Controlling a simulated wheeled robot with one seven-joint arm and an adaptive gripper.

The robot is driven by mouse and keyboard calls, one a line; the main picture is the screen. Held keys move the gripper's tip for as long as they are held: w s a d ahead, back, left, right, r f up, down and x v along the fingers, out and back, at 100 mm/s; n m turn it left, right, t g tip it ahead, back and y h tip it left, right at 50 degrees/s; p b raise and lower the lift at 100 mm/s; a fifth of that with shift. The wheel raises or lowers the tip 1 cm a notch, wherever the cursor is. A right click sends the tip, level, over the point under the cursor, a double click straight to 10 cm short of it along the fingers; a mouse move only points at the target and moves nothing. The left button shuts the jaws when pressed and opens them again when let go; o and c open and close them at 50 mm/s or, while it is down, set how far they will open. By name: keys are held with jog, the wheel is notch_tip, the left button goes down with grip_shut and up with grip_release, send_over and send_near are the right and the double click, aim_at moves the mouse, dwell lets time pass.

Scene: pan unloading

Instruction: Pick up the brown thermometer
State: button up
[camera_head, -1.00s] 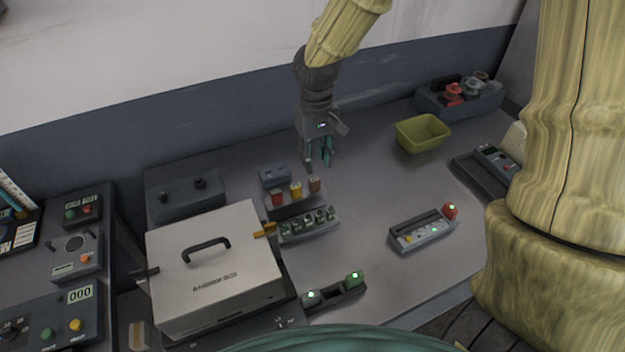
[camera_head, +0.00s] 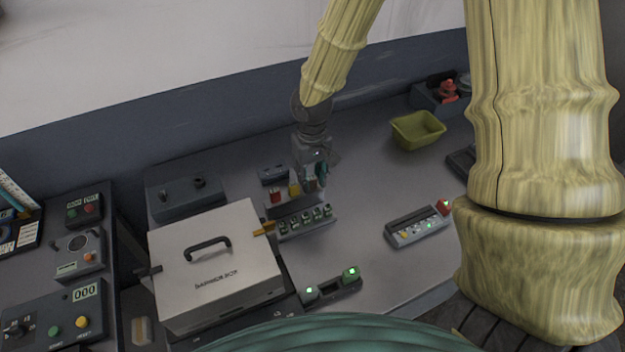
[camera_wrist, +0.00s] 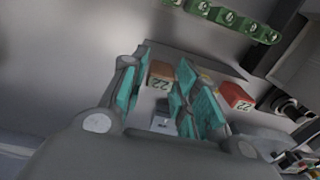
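The brown thermometer (camera_head: 311,186) stands at the right end of a row of three in a small dark rack, with a yellow one (camera_head: 294,189) and a red one (camera_head: 275,195) to its left. My gripper (camera_head: 316,172) is just above and partly in front of the brown one. In the wrist view the gripper (camera_wrist: 158,100) is open, its teal-padded fingers spread. The brown thermometer (camera_wrist: 160,74) shows in the gap between the fingers, past their tips; contact cannot be told. The red thermometer (camera_wrist: 237,97) is right of the fingers; the yellow one is mostly hidden.
A strip with several green-marked knobs (camera_head: 305,222) lies in front of the rack. A large lidded box (camera_head: 215,265) stands at the left. A yellow-green bin (camera_head: 418,130) and a button panel (camera_head: 417,229) are at the right, with bare bench between them and the rack.

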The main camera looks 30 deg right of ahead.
jog(key=shift+f, duration=0.6)
jog(key=c, duration=0.6)
jog(key=shift+r, duration=0.1)
